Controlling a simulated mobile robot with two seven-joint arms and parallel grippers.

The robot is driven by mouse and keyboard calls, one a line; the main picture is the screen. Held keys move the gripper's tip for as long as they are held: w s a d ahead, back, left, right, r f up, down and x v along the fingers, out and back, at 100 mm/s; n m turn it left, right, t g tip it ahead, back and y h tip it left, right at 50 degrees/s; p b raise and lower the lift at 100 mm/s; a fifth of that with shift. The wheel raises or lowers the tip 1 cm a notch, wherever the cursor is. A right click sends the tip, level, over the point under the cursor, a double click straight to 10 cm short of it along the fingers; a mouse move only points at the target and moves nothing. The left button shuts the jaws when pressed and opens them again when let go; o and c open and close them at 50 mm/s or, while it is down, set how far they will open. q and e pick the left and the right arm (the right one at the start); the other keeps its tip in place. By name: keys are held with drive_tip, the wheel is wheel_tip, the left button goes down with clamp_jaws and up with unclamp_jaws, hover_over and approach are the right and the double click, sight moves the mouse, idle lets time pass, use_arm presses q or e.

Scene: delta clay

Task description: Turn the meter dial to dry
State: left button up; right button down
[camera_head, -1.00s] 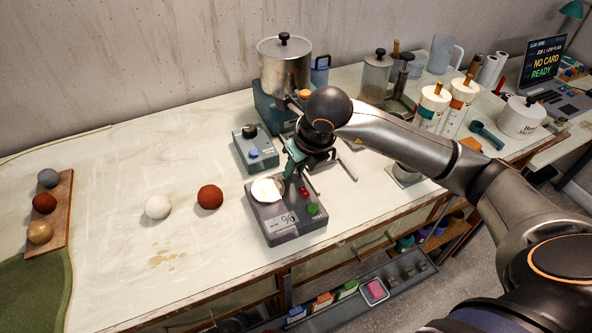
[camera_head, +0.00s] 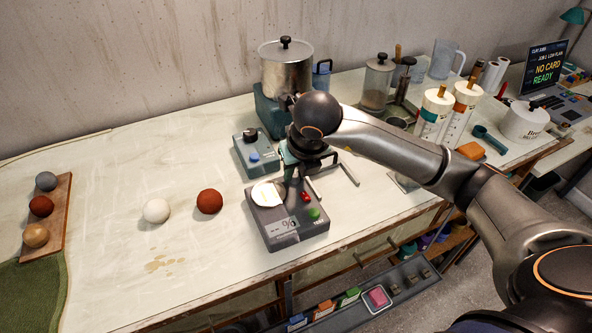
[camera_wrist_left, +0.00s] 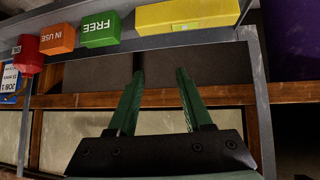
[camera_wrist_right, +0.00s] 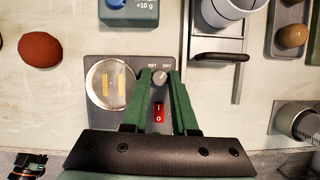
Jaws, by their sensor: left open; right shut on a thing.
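The meter (camera_head: 285,240) is a grey box with a round pale plate, a red switch, a green button and a % mark, near the front table edge. In the right wrist view, its small grey dial (camera_wrist_right: 160,78) sits below the WET and DRY labels, with WET left and DRY right. My right gripper (camera_wrist_right: 159,74) points down and is shut on the dial. I cannot tell which way the dial points. My left gripper (camera_wrist_left: 158,72) is open and empty in the left wrist view, facing a shelf edge, and is outside the head view.
A blue-grey box with a black knob (camera_head: 250,134) stands behind the meter, near a metal pot (camera_head: 285,72). A red-brown ball (camera_head: 209,201) and a white ball (camera_head: 156,211) lie to the left. FREE (camera_wrist_left: 101,29) and IN USE (camera_wrist_left: 57,39) blocks sit above my left gripper.

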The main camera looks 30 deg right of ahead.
drive_tip(key=c, duration=0.7)
unclamp_jaws()
use_arm(q)
drive_tip(key=shift+r, duration=0.15)
use_arm(e)
drive_tip(key=shift+n, duration=0.3)
